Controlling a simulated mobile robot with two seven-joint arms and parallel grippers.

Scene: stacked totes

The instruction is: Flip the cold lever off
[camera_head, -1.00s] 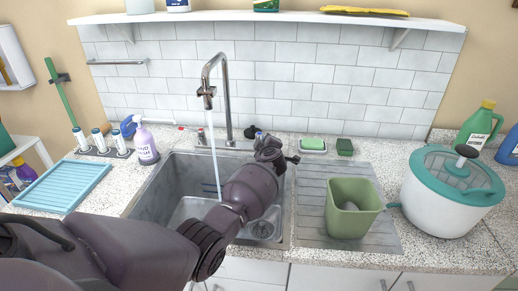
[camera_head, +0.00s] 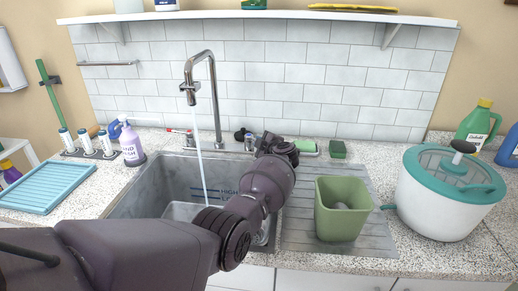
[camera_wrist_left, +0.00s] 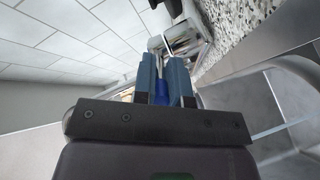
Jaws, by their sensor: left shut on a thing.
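The chrome faucet (camera_head: 216,95) stands behind the sink, and a stream of water (camera_head: 202,155) runs from its spout. The red-tipped lever (camera_head: 181,131) is left of the faucet. The base of the cold lever (camera_head: 249,142) shows right of the faucet, partly hidden by my left arm. My left gripper (camera_head: 275,143) is at the back right of the sink, beside this base. In the left wrist view its blue-grey fingers (camera_wrist_left: 165,80) are shut on the blue handle of the cold lever (camera_wrist_left: 162,92). My right gripper is not in view.
A green bin (camera_head: 343,222) stands on the drainboard right of my arm. A white tub with a teal lid (camera_head: 450,210) is farther right. A soap bottle (camera_head: 131,147) and a blue rack (camera_head: 45,187) are on the left counter. A shelf (camera_head: 250,17) runs above.

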